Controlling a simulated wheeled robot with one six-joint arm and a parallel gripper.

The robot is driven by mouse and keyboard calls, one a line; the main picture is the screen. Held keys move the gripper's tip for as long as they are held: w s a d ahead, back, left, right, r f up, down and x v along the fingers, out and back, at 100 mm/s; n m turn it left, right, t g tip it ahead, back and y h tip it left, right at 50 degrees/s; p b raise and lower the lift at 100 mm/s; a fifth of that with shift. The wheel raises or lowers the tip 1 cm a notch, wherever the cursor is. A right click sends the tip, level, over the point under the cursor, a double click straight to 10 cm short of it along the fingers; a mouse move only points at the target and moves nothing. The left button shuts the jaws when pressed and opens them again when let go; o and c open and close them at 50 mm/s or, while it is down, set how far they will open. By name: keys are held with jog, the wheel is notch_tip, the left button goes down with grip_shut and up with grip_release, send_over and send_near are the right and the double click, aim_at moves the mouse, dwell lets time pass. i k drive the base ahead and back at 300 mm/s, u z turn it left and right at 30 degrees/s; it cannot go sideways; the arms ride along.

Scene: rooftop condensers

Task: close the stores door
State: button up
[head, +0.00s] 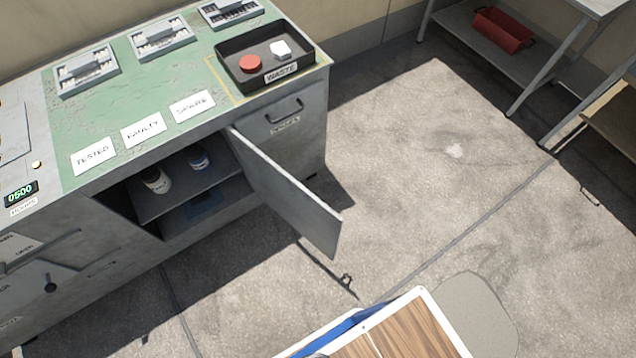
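The stores door (290,198) is a grey panel on the front of the bench cabinet. It stands wide open, swung out from the right side of the cabinet opening, with its free edge toward the lower right over the floor. The open compartment (206,190) shows a shelf with a white container (156,181) and a blue-and-white container (198,159). No label or handle can be made out on the door's visible side. My gripper does not show in the head view.
The bench top (110,115) holds a dark waste tray (228,66), several grey units and white cards. A handled front (285,108) lies right of the door. Concrete floor (400,190) is clear right of the door. Shelving (470,55) with a red bin (503,30) stands upper right.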

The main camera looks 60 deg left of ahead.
aim_at(319, 224)
jog(key=z, duration=0.05)
jog(key=i, duration=3.4)
jog(key=u, duration=4.7)
